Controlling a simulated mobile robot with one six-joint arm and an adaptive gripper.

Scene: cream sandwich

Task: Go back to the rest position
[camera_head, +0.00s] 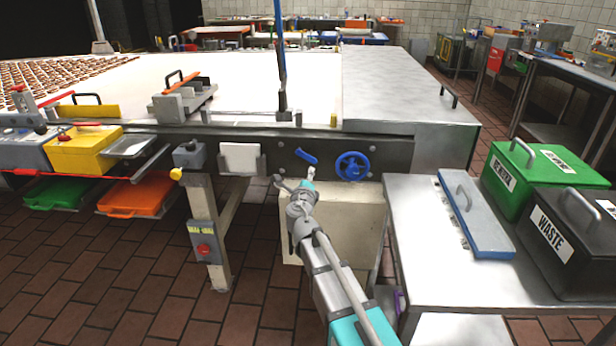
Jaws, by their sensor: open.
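My arm reaches up from the bottom of the head view, with grey links and teal joints. My gripper (294,184) is at its far end, small in the picture, and its jaws are open. It is in front of the side of the large conveyor table, below a blue lever handle (306,157) and left of a blue handwheel (352,166). I see nothing held in it. Whether it touches anything behind it cannot be told.
A steel table (415,260) on the right bears a blue-edged tray (475,215), a green bin (530,178) and a black WASTE bin (572,235). A leg with a red button (205,249) stands left of my arm. Brown tiled floor is free at lower left.

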